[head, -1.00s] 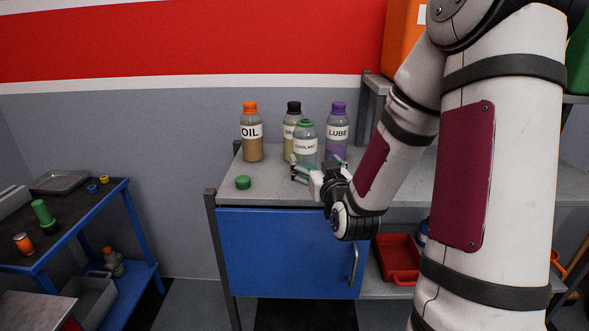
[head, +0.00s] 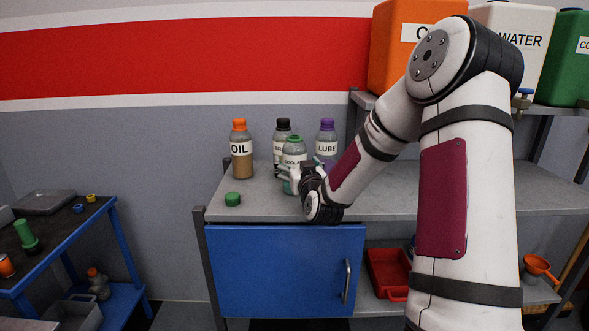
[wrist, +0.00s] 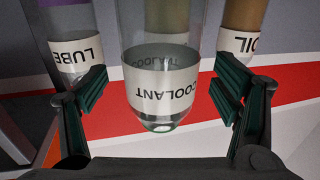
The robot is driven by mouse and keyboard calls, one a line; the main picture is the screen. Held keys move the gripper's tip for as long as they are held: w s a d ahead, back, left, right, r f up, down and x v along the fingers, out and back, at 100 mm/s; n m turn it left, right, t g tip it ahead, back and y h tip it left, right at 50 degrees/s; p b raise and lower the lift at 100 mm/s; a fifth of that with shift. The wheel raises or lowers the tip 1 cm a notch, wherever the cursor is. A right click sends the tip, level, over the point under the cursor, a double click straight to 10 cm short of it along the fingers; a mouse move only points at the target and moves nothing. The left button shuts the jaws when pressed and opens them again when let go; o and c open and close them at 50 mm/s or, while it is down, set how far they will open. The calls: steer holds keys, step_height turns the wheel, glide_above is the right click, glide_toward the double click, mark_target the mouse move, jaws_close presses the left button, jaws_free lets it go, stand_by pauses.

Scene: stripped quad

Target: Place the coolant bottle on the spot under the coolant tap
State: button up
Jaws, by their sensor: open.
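The coolant bottle (head: 294,147) is clear, with a white COOLANT label, and stands upright on the grey worktop in front of two other bottles. It also shows in the wrist view (wrist: 162,85), upside down, its body looking clear and its top uncapped. My gripper (head: 303,169) is at the bottle from the front right. In the wrist view my gripper (wrist: 166,95) is open, one finger on each side of the bottle, with gaps visible. A green tank (head: 570,55) with a partly cut-off label stands on the shelf at upper right. Its tap and the spot under it are out of view.
The OIL bottle (head: 241,150), a dark-capped bottle (head: 282,130) and the LUBE bottle (head: 327,134) stand close by. A green cap (head: 232,199) lies on the worktop (head: 385,203). An orange tank (head: 392,45) and the WATER tank (head: 530,42) share the shelf. My arm hides some worktop.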

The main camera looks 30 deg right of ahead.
mark_target(298, 151)
steer(key=shift+x, duration=1.3)
jaws_close()
steer(key=shift+r, duration=0.15)
steer(key=shift+r, duration=0.5)
steer(key=r, duration=0.2)
steer(key=shift+s+a+r+p, duration=0.1)
steer(key=shift+s+r+p, duration=0.1)
steer(key=shift+r+p, duration=0.2)
steer(key=r+p+v, duration=0.1)
steer(key=p+v, duration=0.7)
steer(key=v, duration=0.7)
steer(key=shift+s+p, duration=0.25)
steer(key=shift+p, duration=0.15)
